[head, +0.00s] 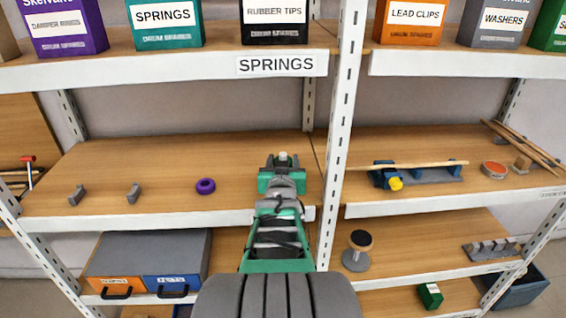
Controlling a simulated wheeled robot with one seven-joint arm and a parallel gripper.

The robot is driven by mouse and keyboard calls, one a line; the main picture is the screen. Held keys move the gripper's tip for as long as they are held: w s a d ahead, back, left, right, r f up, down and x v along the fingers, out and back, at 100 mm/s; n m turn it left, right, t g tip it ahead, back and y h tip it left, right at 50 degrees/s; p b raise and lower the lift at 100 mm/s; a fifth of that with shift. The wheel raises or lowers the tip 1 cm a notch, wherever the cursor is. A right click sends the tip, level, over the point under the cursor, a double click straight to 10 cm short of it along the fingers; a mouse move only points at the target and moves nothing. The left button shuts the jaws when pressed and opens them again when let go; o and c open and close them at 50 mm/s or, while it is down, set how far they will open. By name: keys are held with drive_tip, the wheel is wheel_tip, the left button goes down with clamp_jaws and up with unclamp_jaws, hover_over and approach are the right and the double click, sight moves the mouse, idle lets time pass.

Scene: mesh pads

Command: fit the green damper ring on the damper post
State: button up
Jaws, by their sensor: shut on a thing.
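My gripper (283,163) is over the middle shelf, left of the white upright, seen from behind. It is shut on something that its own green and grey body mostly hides. Green shows around the jaws, but I cannot separate the green damper ring's outline from the gripper. A small pale round top (283,156) shows between the fingertips. It may be the damper post, but I cannot tell whether the ring is around it, above it or beside it.
The white upright (342,110) is close on my gripper's right. Labelled boxes line the upper shelf.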

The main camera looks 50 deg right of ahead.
drive_tip(key=shift+f, duration=0.35)
drive_tip(key=o, duration=1.4)
drive_tip(key=shift+a, duration=0.1)
